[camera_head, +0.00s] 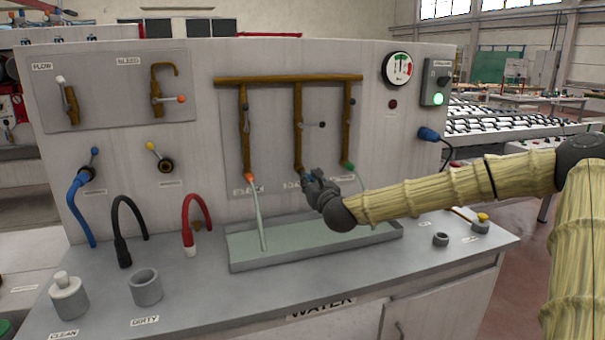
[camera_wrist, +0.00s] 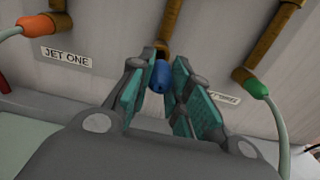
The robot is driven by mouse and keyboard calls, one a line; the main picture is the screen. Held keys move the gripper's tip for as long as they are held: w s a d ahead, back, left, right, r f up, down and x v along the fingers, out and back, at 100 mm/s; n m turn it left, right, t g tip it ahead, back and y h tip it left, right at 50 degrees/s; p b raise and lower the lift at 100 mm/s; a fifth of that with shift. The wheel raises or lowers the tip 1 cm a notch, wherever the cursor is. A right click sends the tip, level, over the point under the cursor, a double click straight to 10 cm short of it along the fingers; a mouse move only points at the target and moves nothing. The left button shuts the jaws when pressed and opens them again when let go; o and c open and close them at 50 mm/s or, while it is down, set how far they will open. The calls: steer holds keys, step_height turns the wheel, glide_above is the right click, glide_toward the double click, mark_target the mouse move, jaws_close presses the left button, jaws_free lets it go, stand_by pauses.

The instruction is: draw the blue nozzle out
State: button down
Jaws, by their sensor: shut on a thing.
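The blue nozzle (camera_wrist: 159,77) sits at the lower end of the middle brown pipe (camera_head: 298,126), seen between my fingers in the wrist view. My gripper (camera_wrist: 163,72) is shut on it, with teal finger pads on both sides. In the head view my gripper (camera_head: 309,178) reaches in from the right and mostly hides the nozzle. The nozzle's top appears close against the pipe end; I cannot tell whether there is a gap.
The orange nozzle (camera_head: 250,177) hangs at left and the green nozzle (camera_head: 348,167) at right, each with a pale stream or tube below. A shallow tray (camera_head: 318,251) lies underneath. Black (camera_head: 123,258) and red (camera_head: 190,240) hoses stand left. A gauge (camera_head: 397,69) is upper right.

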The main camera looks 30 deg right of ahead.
steer(key=shift+s, duration=0.2)
steer(key=p+v, duration=0.2)
steer(key=v, duration=0.7)
steer(key=shift+s+a+p, duration=0.2)
steer(key=shift+s+p, duration=0.15)
steer(key=shift+p, duration=0.05)
stand_by(0.4)
